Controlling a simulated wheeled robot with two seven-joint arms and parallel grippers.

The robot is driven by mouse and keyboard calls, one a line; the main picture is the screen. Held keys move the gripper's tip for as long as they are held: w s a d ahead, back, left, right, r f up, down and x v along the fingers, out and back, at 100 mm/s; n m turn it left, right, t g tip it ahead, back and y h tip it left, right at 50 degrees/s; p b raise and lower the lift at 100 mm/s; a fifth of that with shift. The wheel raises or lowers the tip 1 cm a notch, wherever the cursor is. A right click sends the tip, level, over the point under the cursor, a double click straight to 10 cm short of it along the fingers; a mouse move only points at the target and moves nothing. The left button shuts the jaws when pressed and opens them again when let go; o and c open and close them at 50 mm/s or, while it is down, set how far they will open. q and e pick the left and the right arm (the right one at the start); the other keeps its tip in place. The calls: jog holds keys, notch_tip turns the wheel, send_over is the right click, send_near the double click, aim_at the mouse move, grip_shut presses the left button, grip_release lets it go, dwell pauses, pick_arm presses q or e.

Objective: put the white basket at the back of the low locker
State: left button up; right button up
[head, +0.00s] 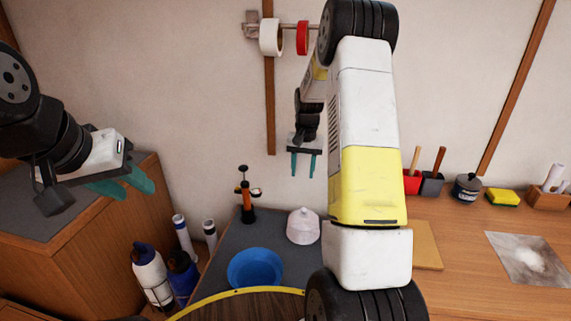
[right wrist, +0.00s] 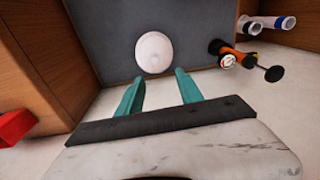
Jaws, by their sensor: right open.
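A white, rounded, lidded-looking thing (head: 303,226) stands on a low grey surface (head: 275,238). It is the only candidate I see for the white basket, but I cannot confirm that it is one. It also shows in the right wrist view (right wrist: 154,52), just beyond the fingertips. My right gripper (head: 303,174) is open and empty, above and behind it near the wall. My left gripper (head: 136,189) hangs over at the left, holding nothing visible; its finger gap is unclear. I cannot identify the low locker for certain; the grey surface lies between wooden sides.
A blue bowl (head: 255,268) and a black-and-orange upright tool (head: 247,196) share the grey surface. A wooden cabinet (head: 110,245) is at left, a cluttered worktop (head: 455,235) at right. My right arm hides part of the middle.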

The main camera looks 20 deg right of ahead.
jog(key=s+a+r+n+t, duration=0.1)
jog(key=s+a+r, duration=0.1)
jog(key=s+r, duration=0.3)
jog(key=s+a+r+t+y, duration=0.1)
jog(key=s+a+r, duration=0.15)
jog(key=r, duration=0.45)
jog(key=s+a+r+n+t, duration=0.1)
jog(key=s+a+r, duration=0.1)
jog(key=s+r, duration=0.3)
jog(key=s+a+r+n+t, duration=0.1)
jog(key=s+a+r, duration=0.1)
jog(key=s, duration=0.7)
jog(key=s+a+r+n+t+y, duration=0.1)
jog(key=s+a+r+n, duration=0.1)
jog(key=s, duration=0.7)
notch_tip(320, 180, up, 2)
jog(key=shift+s+a+r, duration=0.1)
jog(key=shift+s+a, duration=0.05)
jog(key=shift+a, duration=0.65)
jog(key=shift+c, duration=0.7)
jog(key=shift+d, duration=0.15)
